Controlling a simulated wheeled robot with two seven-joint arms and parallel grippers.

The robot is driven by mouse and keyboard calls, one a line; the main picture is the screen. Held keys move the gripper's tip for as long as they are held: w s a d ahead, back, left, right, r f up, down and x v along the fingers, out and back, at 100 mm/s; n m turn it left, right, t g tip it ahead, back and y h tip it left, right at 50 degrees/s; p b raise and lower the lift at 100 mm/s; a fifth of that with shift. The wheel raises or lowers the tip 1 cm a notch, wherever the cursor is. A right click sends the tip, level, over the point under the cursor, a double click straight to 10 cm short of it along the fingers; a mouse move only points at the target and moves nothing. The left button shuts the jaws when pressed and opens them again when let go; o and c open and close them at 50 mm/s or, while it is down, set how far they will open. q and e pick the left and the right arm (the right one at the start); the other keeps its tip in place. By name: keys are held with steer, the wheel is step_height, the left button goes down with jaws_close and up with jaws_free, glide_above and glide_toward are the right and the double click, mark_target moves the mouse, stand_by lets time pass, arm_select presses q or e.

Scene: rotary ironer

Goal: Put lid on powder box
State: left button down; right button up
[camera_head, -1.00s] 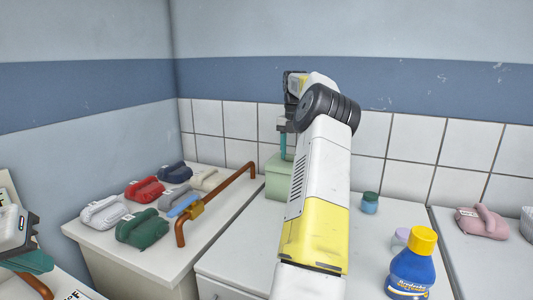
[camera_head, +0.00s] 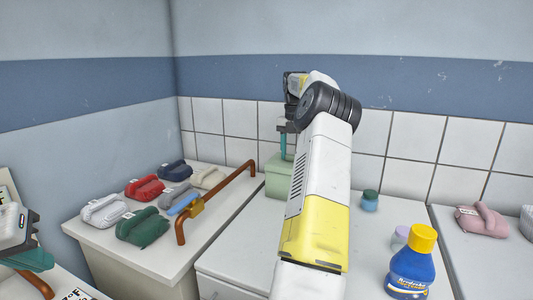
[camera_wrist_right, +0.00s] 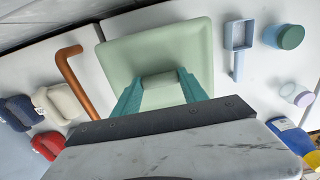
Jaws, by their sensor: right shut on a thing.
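The pale green powder box (camera_head: 278,180) stands on the counter near the back wall, partly hidden behind my right arm. My right gripper (camera_head: 287,150) points down at the box's top. In the right wrist view its teal fingers (camera_wrist_right: 157,95) are shut on the handle of the square green lid (camera_wrist_right: 185,42). The lid hides the box below it there. The lid is at or just over the box top; I cannot tell whether a gap remains. My left gripper (camera_head: 35,260) is at the left edge, partly cut off, and its opening is unclear.
A copper pipe rail (camera_head: 218,200) runs left of the box. A blue scoop (camera_wrist_right: 239,38), a small teal-lidded jar (camera_head: 370,201) and a blue bottle with a yellow cap (camera_head: 411,270) are to the right.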

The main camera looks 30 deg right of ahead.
steer(key=shift+f, duration=0.35)
stand_by(0.4)
steer(key=o, duration=1.9)
steer(key=shift+r, duration=0.1)
steer(key=shift+r, duration=3.4)
jaws_close()
steer(key=shift+f, duration=0.35)
